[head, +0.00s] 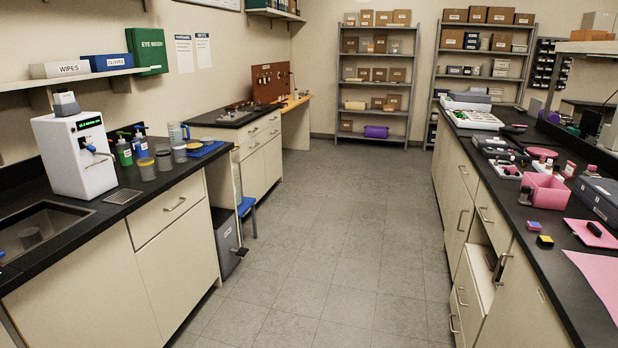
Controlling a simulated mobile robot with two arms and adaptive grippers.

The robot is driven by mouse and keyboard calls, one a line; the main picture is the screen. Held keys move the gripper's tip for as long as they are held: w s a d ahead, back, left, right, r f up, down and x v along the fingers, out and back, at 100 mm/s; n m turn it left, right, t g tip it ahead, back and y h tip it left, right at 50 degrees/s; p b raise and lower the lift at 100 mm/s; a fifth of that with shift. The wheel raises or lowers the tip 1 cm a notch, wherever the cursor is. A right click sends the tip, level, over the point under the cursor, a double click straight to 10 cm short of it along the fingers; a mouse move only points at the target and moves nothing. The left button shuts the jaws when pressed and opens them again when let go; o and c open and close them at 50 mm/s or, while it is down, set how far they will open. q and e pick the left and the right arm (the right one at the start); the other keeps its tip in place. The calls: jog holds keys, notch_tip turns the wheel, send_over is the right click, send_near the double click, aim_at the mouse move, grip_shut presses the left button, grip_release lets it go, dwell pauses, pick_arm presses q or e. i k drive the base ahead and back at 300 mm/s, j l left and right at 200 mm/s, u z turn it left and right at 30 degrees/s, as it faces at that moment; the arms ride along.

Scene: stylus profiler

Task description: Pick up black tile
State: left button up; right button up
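A small dark object (594,229), possibly the black tile, lies on a pink sheet (581,236) on the right-hand counter. It is too small to tell for certain. A small black block with a yellow top (545,241) sits nearer on the bare counter, and a pink-and-blue block (533,225) is just behind it. Neither of my grippers shows in the head view.
The right counter (540,272) also holds a pink bin (543,190), a dark grey case (600,197) and a second pink sheet (600,280). A drawer or compartment below stands open (482,262). The grey floor (320,240) between the counters is clear.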

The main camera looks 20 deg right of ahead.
aim_at(543, 241)
jog(key=i+l+z, duration=0.1)
jog(key=i+z, duration=0.2)
jog(key=z, duration=0.15)
jog(key=i+z, duration=0.3)
jog(key=z, duration=0.15)
jog(key=i+j+z, duration=0.1)
jog(key=i+z, duration=0.2)
jog(key=z, duration=0.15)
jog(key=i+j+z, duration=0.2)
jog(key=z, duration=0.25)
jog(key=i+j+z, duration=0.3)
jog(key=z, duration=0.15)
